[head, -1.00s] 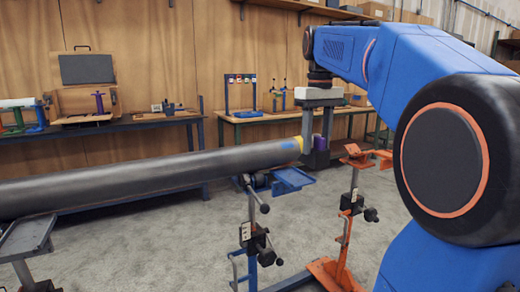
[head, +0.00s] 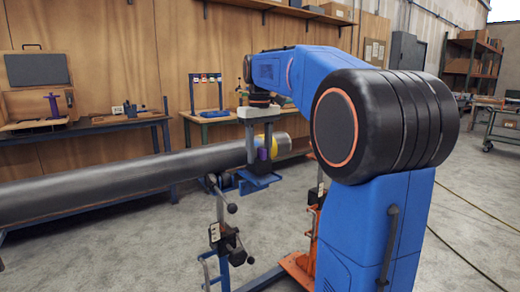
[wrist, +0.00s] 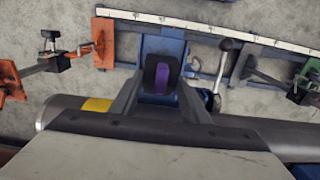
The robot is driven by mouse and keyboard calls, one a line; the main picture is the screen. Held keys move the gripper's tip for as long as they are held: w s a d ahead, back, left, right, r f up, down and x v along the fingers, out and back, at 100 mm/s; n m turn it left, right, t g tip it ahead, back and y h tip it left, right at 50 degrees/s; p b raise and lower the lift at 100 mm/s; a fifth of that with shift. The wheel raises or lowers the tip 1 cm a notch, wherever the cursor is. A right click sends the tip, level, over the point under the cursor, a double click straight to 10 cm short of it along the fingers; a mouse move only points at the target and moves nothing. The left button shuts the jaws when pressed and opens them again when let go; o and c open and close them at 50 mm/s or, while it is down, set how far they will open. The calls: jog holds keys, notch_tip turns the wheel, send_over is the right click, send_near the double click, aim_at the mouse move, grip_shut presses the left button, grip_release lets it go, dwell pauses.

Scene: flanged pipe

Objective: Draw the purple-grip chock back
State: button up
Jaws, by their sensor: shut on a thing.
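My gripper (head: 262,150) is shut on the purple-grip chock (head: 263,154). In the wrist view, the chock's dark body (wrist: 152,68) and purple grip (wrist: 162,80) sit between the two fingers. In the head view, the chock is in front of the dark steel pipe (head: 130,175), near its right end, and above the blue tray (head: 258,183) of a stand. I cannot tell whether it touches the tray or the pipe. The pipe's yellow band also shows in the wrist view (wrist: 97,104).
An orange stand (head: 301,262) is to the right of the blue stand's post (head: 220,210). Benches with tools stand along the wooden wall, one with a purple-grip piece (head: 52,104). Floor (head: 470,215) at the right is open.

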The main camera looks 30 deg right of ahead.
jog(key=shift+f, duration=0.4)
jog(key=shift+f, duration=0.25)
dwell(0.4)
jog(key=shift+r, duration=0.1)
dwell(0.6)
jog(key=o, duration=1.3)
jog(key=shift+r, duration=0.1)
jog(key=shift+r, duration=3.4)
